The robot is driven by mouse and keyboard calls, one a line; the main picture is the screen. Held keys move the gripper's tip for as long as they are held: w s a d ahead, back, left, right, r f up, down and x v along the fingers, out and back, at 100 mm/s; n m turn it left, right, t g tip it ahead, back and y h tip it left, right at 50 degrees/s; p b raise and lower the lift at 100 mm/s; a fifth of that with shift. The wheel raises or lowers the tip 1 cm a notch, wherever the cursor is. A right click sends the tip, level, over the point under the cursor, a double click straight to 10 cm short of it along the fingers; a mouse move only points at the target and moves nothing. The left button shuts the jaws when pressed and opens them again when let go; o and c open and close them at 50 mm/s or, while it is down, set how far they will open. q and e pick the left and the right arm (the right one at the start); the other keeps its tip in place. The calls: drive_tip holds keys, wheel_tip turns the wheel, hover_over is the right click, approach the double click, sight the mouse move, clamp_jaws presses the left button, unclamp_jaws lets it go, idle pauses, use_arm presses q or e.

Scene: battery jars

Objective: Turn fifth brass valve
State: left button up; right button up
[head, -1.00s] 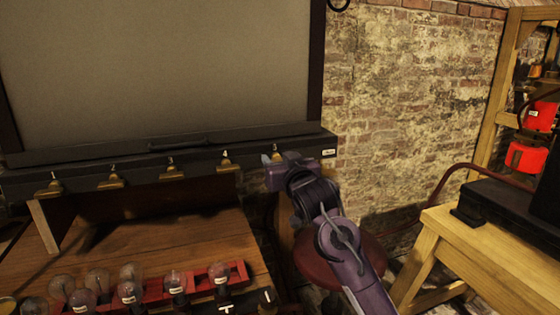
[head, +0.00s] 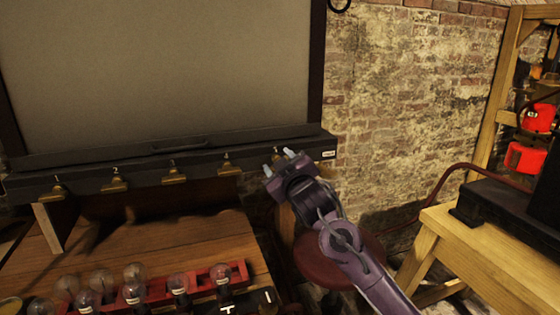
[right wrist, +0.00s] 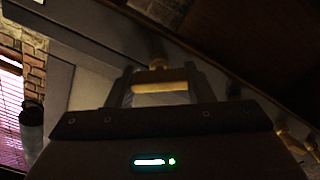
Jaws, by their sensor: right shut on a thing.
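The black rail (head: 150,163) under the large grey panel carries a row of brass valves, numbered from the left. The first (head: 57,193), second (head: 114,184), third (head: 175,174) and fourth (head: 231,169) hang along its front edge. My right gripper (head: 279,162) is at the fifth place, near the rail's right end, its two pale fingertips pointing up at the rail and tilted. In the right wrist view the fifth brass valve (right wrist: 160,88) lies crosswise between the fingers, which are shut on it. In the head view the gripper mostly hides this valve. My left gripper is out of view.
Below the rail is a wooden bench top (head: 195,240) with a red rack (head: 232,268) of glass bulbs at its front. A dark red round stool seat (head: 320,262) is below my right arm. A light wooden bench (head: 455,240) with a black case (head: 500,205) stands at the right.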

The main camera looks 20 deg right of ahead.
drive_tip(key=shift+n, duration=1.9)
drive_tip(key=n+b, duration=0.1)
drive_tip(key=n, duration=0.4)
drive_tip(key=shift+f+b, duration=0.2)
drive_tip(key=shift+b, duration=0.15)
drive_tip(key=shift+a+n, duration=0.1)
drive_tip(key=shift+n, duration=0.3)
drive_tip(key=shift+c, duration=0.2)
drive_tip(key=shift+n+b, duration=0.4)
drive_tip(key=shift+n, duration=0.4)
drive_tip(key=shift+o, duration=0.2)
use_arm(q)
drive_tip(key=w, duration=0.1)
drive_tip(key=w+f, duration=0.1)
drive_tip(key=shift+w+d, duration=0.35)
use_arm(e)
drive_tip(key=shift+c, duration=0.2)
